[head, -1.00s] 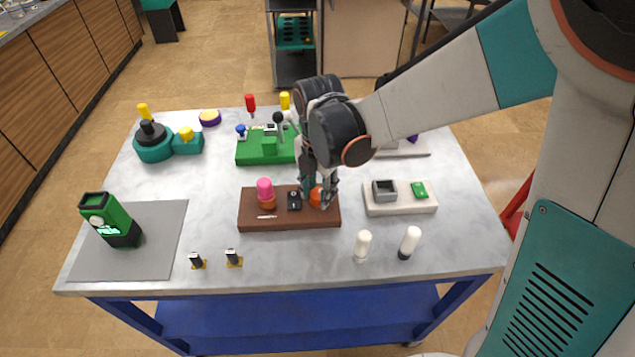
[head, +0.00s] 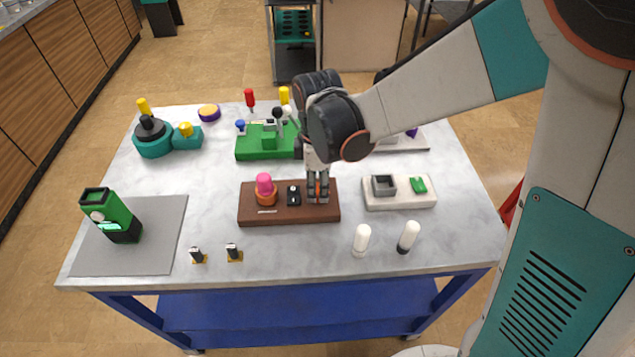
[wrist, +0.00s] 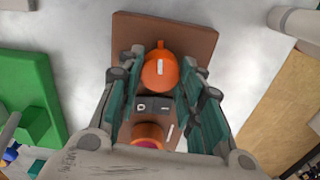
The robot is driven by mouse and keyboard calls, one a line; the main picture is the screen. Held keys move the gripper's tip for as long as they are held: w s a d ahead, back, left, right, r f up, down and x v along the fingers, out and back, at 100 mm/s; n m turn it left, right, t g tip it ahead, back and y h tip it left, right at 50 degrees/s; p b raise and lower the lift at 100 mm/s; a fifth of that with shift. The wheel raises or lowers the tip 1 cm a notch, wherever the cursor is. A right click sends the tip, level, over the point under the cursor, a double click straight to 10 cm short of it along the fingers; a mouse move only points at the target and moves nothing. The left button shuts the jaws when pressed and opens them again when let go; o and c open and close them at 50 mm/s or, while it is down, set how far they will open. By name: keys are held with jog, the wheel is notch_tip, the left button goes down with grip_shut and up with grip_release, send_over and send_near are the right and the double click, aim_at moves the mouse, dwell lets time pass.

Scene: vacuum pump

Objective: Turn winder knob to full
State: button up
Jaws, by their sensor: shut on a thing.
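The winder knob is most likely the orange round knob (wrist: 160,72) with a white mark and a small tab, on the brown board (head: 260,218). In the wrist view my gripper (wrist: 162,58) has its fingers on both sides of this knob and is shut on it. In the head view my gripper (head: 318,194) points down at the right part of the board, and its fingers hide most of the knob. A small black switch plate (head: 293,195) and an orange base with a pink top (head: 264,186) stand to the left on the same board.
A green block fixture (head: 255,155) stands behind the board. A pale tray (head: 400,203) with a grey socket and green piece is to the right. Two white-topped cylinders (head: 361,238) stand in front right. A green device (head: 118,218) stands on the grey mat (head: 160,245).

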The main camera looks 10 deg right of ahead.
jog(key=m, duration=0.4)
jog(key=shift+m, duration=0.3)
jog(key=m, duration=0.3)
jog(key=shift+m, duration=0.4)
jog(key=m, duration=1.2)
jog(key=shift+m, duration=0.3)
jog(key=m, duration=0.3)
jog(key=shift+d+m, duration=0.1)
jog(key=shift+m, duration=0.2)
jog(key=m, duration=0.3)
jog(key=shift+m, duration=2.1)
